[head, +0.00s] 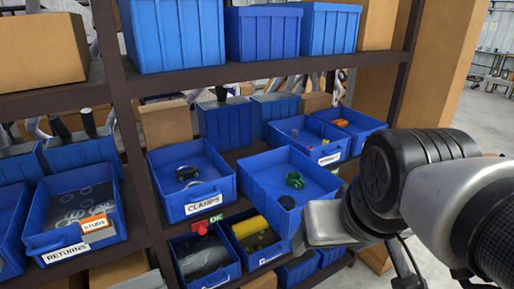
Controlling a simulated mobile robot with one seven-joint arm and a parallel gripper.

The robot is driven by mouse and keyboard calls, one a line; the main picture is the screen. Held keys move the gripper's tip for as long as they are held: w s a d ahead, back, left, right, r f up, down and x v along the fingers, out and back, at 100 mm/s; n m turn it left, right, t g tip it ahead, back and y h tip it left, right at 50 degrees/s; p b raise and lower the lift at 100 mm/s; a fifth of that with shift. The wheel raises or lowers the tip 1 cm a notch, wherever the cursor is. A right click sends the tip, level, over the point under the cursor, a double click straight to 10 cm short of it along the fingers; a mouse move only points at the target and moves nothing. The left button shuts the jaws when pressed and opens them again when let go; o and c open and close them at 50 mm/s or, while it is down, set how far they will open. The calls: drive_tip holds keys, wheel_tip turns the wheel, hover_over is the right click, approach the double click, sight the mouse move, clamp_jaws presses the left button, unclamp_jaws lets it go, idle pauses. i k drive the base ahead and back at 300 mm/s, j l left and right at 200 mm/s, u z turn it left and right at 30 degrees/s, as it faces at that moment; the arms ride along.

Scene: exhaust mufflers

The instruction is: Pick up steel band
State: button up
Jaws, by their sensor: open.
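A dark, partly shiny ring-shaped piece (187,174) lies in the blue bin labelled CLAMPS (203,207); it may be the steel band, but it is too small to tell. My gripper (312,238) is at the lower right of the CLAMPS bin, in front of the neighbouring blue bin (262,187). It is open, seen from the side, and I see nothing held in it. The arm reaches in from the right and hides part of the shelf.
The neighbouring bin holds a green ring (294,180) and a dark round piece (287,202). A RETURNS bin (75,240) stands at left. Dark shelf posts (125,130) and the upper shelf (250,72) with blue bins bound the space. Lower bins sit beneath.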

sight(285, 198)
drive_tip(key=l+u, duration=0.4)
drive_tip(key=l, duration=0.25)
drive_tip(key=i+j+z, duration=0.1)
drive_tip(key=i, duration=0.7)
